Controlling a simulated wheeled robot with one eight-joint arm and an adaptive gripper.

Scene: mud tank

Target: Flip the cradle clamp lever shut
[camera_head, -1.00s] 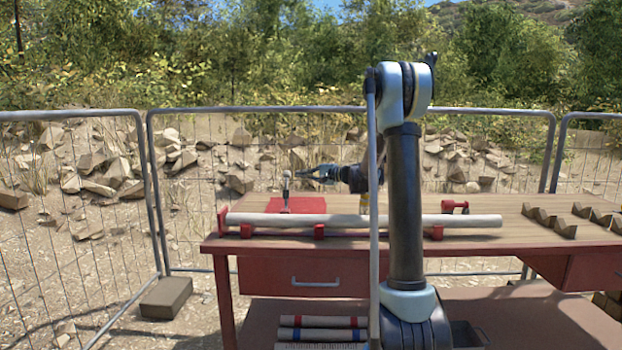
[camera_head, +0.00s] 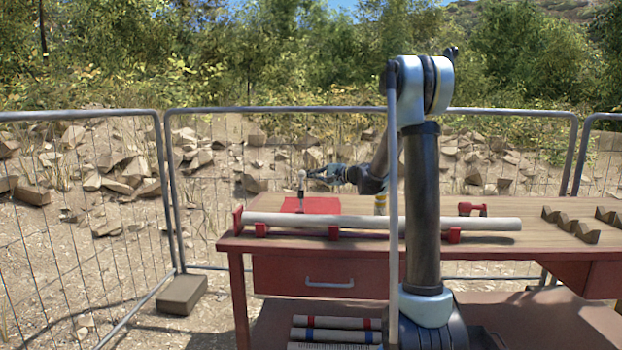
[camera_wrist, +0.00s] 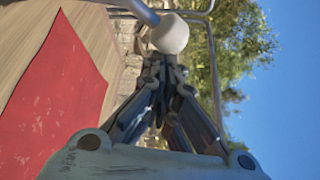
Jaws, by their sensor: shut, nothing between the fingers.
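An upright lever (camera_head: 301,190) with a pale round knob (camera_head: 300,174) stands at the red mat on the bench. In the wrist view the knob (camera_wrist: 170,33) is large on a grey rod, just beyond my fingertips. A long pale core tube (camera_head: 375,223) lies level in red cradles (camera_head: 334,234) along the bench's front. My gripper (camera_head: 309,173) is right of the knob, pointing left. Its fingers (camera_wrist: 164,66) are shut and empty; I cannot tell whether they touch the knob. The lever's foot is small and unclear.
The red mat (camera_head: 325,203) lies flat on the wooden bench (camera_head: 505,243). A red clamp-like piece (camera_head: 472,209) stands behind the tube, with notched wooden blocks (camera_head: 570,223) farther right. Banded tubes (camera_head: 335,336) lie on the lower shelf. A wire fence (camera_head: 240,190) closes the back.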

